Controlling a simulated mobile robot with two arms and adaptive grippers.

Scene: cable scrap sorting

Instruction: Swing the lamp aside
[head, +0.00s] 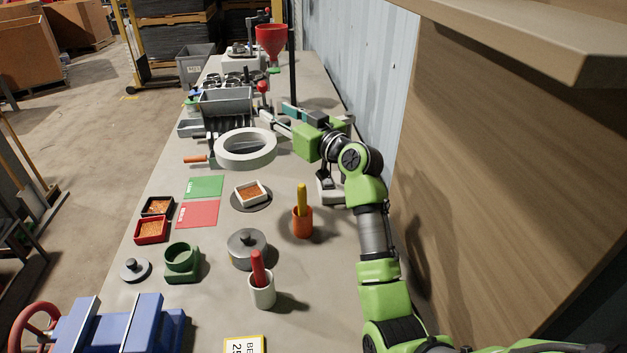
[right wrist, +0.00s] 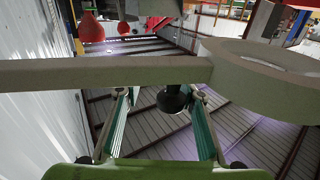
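The lamp has a pale ring-shaped head (head: 246,148) over the bench, beside a grey machine. In the right wrist view, its ring (right wrist: 265,75) is at the right, and its straight pale arm (right wrist: 90,73) crosses the picture to the left. My right gripper (head: 283,115) is beside the lamp's arm, behind and right of the ring. In the right wrist view, the gripper (right wrist: 165,95) has its teal fingers apart, with tips close to the lamp arm. A dark round knob (right wrist: 173,99) shows between them. Contact cannot be told. My left gripper is not in view.
A black post (head: 292,65) stands behind my right gripper, near the corrugated wall (head: 340,60). A red funnel (head: 271,40) is farther back. An orange cup (head: 302,222), a white cup (head: 262,292) and a metal pot (head: 247,250) stand nearer on the bench.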

